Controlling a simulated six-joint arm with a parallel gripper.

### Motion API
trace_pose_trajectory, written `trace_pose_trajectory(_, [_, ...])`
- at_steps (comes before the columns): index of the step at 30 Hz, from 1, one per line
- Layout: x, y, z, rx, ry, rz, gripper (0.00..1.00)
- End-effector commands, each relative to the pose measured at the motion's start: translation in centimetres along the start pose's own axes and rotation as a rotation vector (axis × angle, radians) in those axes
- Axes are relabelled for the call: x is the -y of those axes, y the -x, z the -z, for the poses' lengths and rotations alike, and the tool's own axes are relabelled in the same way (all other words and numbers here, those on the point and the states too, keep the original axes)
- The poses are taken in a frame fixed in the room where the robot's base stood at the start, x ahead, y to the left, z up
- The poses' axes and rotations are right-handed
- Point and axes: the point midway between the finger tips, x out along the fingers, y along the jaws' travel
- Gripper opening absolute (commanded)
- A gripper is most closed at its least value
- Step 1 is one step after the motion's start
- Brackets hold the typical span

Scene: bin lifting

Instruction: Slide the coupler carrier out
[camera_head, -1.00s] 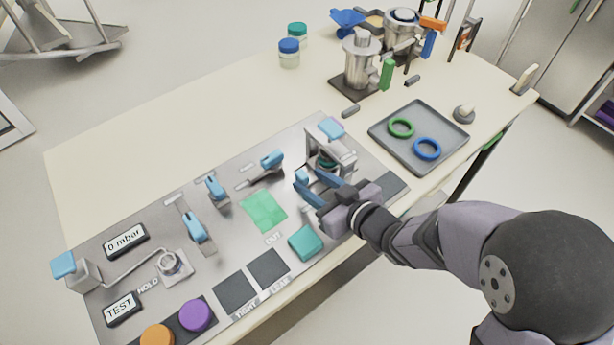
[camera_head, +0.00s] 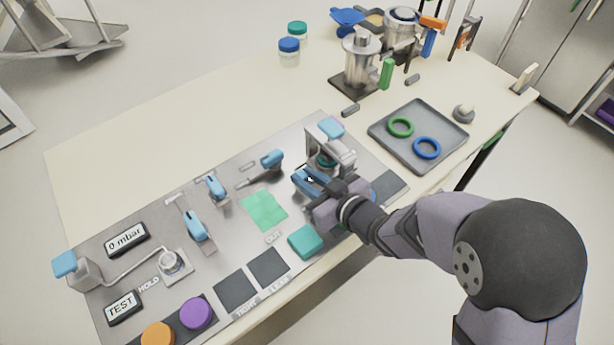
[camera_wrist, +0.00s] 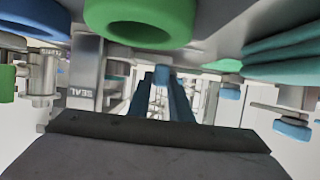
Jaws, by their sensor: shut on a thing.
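The coupler carrier sits low inside a grey metal press frame (camera_head: 345,150) on the panel, and a teal part (camera_head: 325,160) shows within the frame. My gripper (camera_head: 308,180) is at the front of this frame, with its blue fingers closed together low over the panel. It is shut on the carrier's small light-blue handle, which the fingers hide in the head view. In the wrist view my blue fingers (camera_wrist: 161,88) are close together at the centre, and what lies between them is hard to make out.
A teal block (camera_head: 305,241) and a green square mat (camera_head: 263,210) lie on the panel near my gripper. Blue-handled clamps (camera_head: 272,159) stand to the left. A grey tray (camera_head: 440,159) with a green and a blue ring lies to the right.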

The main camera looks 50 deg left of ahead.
Motion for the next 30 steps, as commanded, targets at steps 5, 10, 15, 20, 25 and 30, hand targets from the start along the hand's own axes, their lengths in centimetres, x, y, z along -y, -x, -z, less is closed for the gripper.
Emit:
trace_pose_trajectory(5, [3.4,-0.2,-0.1,-0.003,0.002,0.008,0.0])
trace_pose_trajectory(10, [7.6,-0.2,-0.1,-0.004,0.002,0.008,0.0])
trace_pose_trajectory(15, [11.2,-0.2,0.0,-0.006,0.003,0.007,0.0])
trace_pose_trajectory(20, [13.0,-0.1,0.1,-0.005,0.002,0.004,0.0])
trace_pose_trajectory(25, [13.3,0.0,0.1,-0.003,0.0,0.003,0.0])
trace_pose_trajectory(30, [13.4,0.0,0.1,-0.003,0.0,0.005,0.0])
